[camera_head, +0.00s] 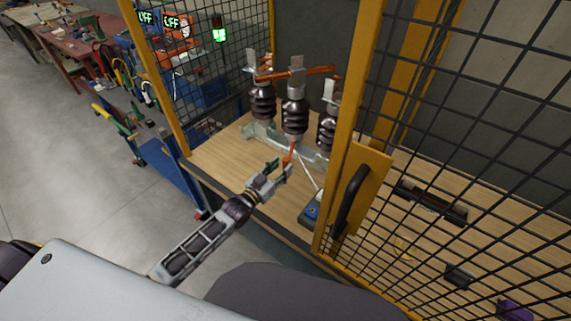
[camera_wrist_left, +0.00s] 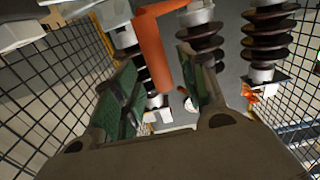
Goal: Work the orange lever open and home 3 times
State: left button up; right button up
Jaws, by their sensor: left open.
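The orange lever (camera_head: 290,153) hangs at the front of the isolator, below the middle dark ribbed insulator (camera_head: 294,113). My left gripper (camera_head: 280,168) is open, with its green-padded fingers at the lever's lower end. In the left wrist view the orange lever (camera_wrist_left: 155,50) shows between the two fingers of the gripper (camera_wrist_left: 163,82), nearer the left one. Whether a finger touches it I cannot tell. An orange bar (camera_head: 297,74) lies across the tops of the insulators. My right gripper is not in view.
A yellow-framed mesh cage surrounds the wooden bench (camera_head: 215,158). A yellow post with a black handle (camera_head: 350,200) stands right of my left gripper. Lit displays (camera_head: 172,21) show beyond the left mesh.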

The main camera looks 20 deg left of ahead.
aim_at(285, 164)
pick_arm(q)
jog(key=shift+x, duration=1.25)
jog(key=shift+w+d, duration=0.1)
jog(key=shift+w, duration=0.15)
jog(key=shift+c, duration=2.1)
jog(key=c, duration=0.5)
grip_shut()
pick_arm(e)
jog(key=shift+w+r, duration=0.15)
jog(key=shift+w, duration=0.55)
